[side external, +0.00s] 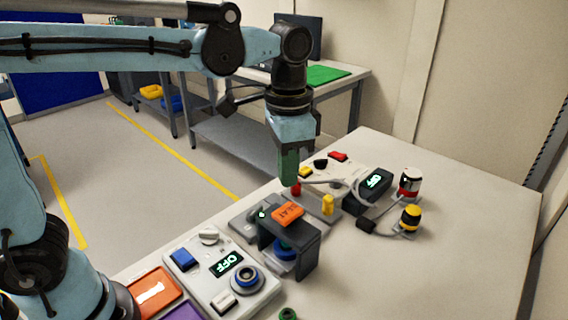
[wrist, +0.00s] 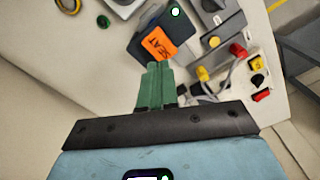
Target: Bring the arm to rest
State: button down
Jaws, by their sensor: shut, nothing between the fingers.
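My gripper (side external: 290,168) has green fingers pressed together with nothing between them. It points down above the bench, just behind the dark block with the orange SEAT label (side external: 288,212) in the side view. In the wrist view the shut fingers (wrist: 154,78) end close to the orange SEAT label (wrist: 159,44). My light blue arm reaches in from the left, its upper link roughly level. Whether the fingertips touch anything below cannot be told.
A control box (side external: 222,275) with a knob, buttons and an OFF display stands at front left. A black OFF display unit (side external: 368,190), a red-and-white knob (side external: 410,182) and a yellow-and-black knob (side external: 410,217) stand to the right. The bench's right front (side external: 440,275) is clear.

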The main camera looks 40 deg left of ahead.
jog(key=shift+s+a, duration=0.15)
jog(key=shift+a, duration=0.2)
jog(key=s+a+f+n+t, duration=0.2)
jog(key=a+n+t, duration=0.1)
jog(key=a, duration=0.2)
jog(key=s+a+f+n+t, duration=0.3)
jog(key=a+t, duration=0.1)
jog(key=a, duration=0.1)
jog(key=shift+s+a, duration=0.35)
jog(key=shift+a, duration=0.05)
jog(key=c, duration=1.8)
grip_release()
